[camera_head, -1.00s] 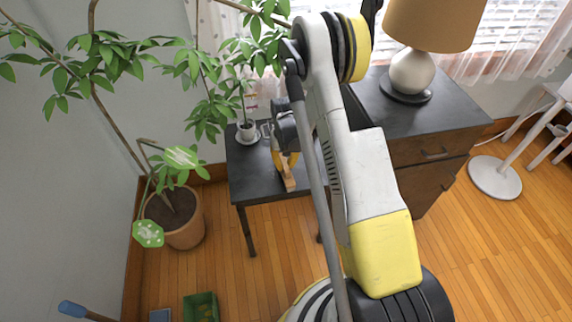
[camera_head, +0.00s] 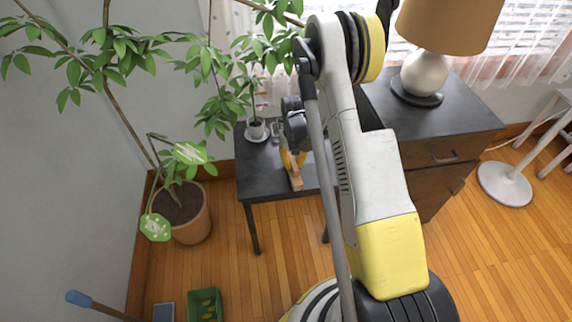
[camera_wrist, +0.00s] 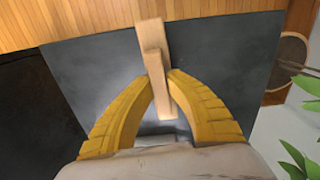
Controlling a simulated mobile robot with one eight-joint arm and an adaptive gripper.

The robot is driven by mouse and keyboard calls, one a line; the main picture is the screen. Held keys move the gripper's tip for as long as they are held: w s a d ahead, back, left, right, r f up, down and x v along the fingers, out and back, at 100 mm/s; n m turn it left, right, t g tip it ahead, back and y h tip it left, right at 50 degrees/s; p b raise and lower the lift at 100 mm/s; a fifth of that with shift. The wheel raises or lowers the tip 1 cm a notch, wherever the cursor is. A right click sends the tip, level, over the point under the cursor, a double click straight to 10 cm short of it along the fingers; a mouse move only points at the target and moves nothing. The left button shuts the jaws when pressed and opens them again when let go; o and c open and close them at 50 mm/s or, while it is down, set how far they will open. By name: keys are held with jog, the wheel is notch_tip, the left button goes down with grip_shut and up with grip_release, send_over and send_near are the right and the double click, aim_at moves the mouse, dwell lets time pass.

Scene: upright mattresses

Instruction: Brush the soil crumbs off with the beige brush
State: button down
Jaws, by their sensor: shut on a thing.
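My gripper (camera_head: 291,162) has yellow fingers and is shut on the beige brush (camera_head: 297,182), a small block-like piece of pale wood. It is over the front part of the small dark table (camera_head: 262,183). In the wrist view the brush (camera_wrist: 154,65) sticks out between the curved fingertips (camera_wrist: 161,88), pointing towards the table's edge, with the dark tabletop (camera_wrist: 235,55) below. I cannot tell whether the brush touches the tabletop. No soil crumbs can be made out in either view.
A small potted plant (camera_head: 256,128) on a saucer and a clear cup (camera_head: 275,130) stand at the table's back. A dark cabinet with a lamp (camera_head: 423,73) is to the right. A large potted plant (camera_head: 190,222) and a green tray (camera_head: 205,308) are on the left floor.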

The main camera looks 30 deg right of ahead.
jog(key=shift+s+d, duration=0.1)
jog(key=shift+d, duration=0.1)
jog(key=shift+w+a, duration=0.3)
jog(key=shift+a, duration=0.55)
jog(key=shift+w+a, duration=0.3)
jog(key=shift+a, duration=0.55)
jog(key=shift+s+d, duration=0.3)
jog(key=shift+d, duration=0.55)
jog(key=shift+s+d, duration=0.25)
jog(key=shift+d, duration=0.55)
jog(key=shift+w+a, duration=0.3)
jog(key=shift+a, duration=0.6)
jog(key=shift+w+a, duration=0.3)
jog(key=shift+a, duration=0.6)
